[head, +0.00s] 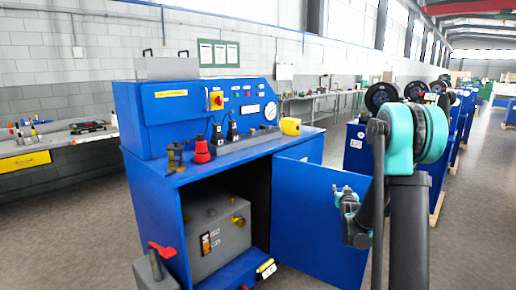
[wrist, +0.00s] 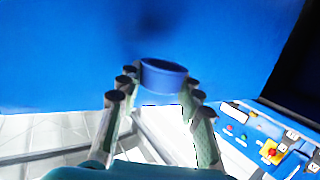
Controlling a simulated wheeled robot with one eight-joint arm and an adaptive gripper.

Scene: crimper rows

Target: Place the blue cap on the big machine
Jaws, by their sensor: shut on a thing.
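The blue cap (wrist: 162,76) is a short round piece held between the fingertips of my gripper (wrist: 155,88) in the wrist view. My gripper also shows in the head view (head: 345,198), in front of the open blue door; the cap cannot be made out there. The big machine (head: 140,112) is a blue cabinet with a control panel, a gauge and an open lower compartment. Its panel also shows tilted at the lower right of the wrist view (wrist: 262,145). The cap is held in the air, apart from the machine's worktop.
The machine's open door (head: 312,218) stands out to the right. A red-topped part (head: 201,150) and a yellow part (head: 290,126) sit on the worktop. A grey tank (head: 217,235) is in the compartment. A workbench (head: 60,147) stands at the left.

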